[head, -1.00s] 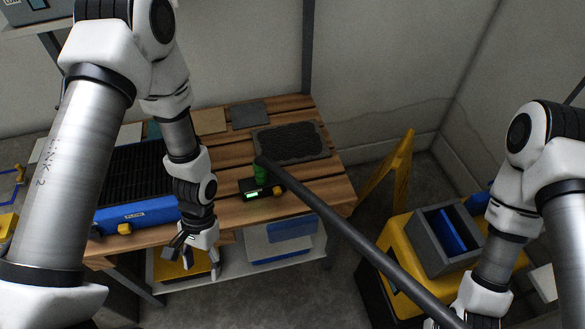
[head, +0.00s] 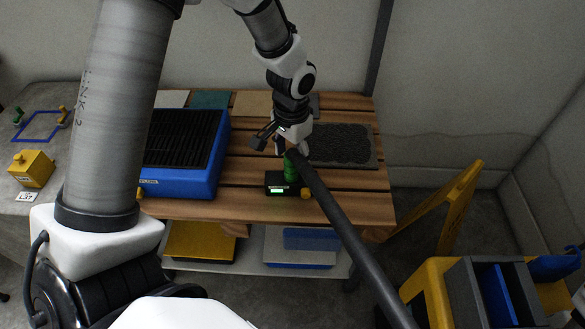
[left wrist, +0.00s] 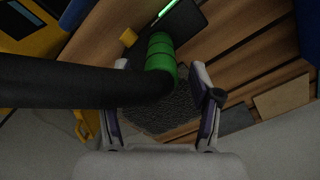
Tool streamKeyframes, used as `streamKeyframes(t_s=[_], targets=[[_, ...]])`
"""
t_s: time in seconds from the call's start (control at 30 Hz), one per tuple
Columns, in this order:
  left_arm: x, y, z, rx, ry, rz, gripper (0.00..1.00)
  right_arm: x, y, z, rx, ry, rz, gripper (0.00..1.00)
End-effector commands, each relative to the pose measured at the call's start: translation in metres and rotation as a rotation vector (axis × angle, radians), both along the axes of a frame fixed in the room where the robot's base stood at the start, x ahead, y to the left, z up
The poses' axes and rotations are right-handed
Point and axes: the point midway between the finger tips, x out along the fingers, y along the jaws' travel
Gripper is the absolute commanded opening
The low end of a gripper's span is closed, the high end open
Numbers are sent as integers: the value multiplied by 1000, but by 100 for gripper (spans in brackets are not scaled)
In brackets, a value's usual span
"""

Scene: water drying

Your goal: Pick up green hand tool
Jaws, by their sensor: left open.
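In the head view a green ringed cylinder (head: 291,168), likely the green hand tool, stands on a small black device with a lit green display (head: 277,190). A long black tube (head: 345,232) meets its top and runs to the lower right. In the left wrist view the green cylinder (left wrist: 160,52) sits ahead between the fingers, and the tube (left wrist: 70,82) crosses in front of it. My left gripper (head: 283,147) is open just above the cylinder; its fingers (left wrist: 160,68) straddle the tube end and cylinder in view, with contact unclear.
A blue tray with black slats (head: 185,150) stands left on the slatted wooden table (head: 240,205). A dark textured mat (head: 345,145) lies right of the cylinder. A yellow stand (head: 460,205) and grey bin (head: 465,290) are at right. A yellow block (head: 32,170) is far left.

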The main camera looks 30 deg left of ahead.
Motion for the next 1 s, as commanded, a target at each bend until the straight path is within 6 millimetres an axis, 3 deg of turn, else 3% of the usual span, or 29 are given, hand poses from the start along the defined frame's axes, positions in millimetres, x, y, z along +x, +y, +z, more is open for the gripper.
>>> streamKeyframes(t_s=[0.1,0.37,0.4,0.57,1.0], targets=[[0,0,-24,0,3,-1,64,0,0,-7,0,0,0,0],[0,0,-29,-1,1,0,64,0,0,-7,0,0,0,0],[0,0,-29,-1,1,0,57,0,0,-7,0,0,0,0],[0,0,-29,-1,1,0,0,0,0,-7,0,0,0,0],[1,0,-25,-1,2,0,0,0,0,-3,0,0,0,0]])
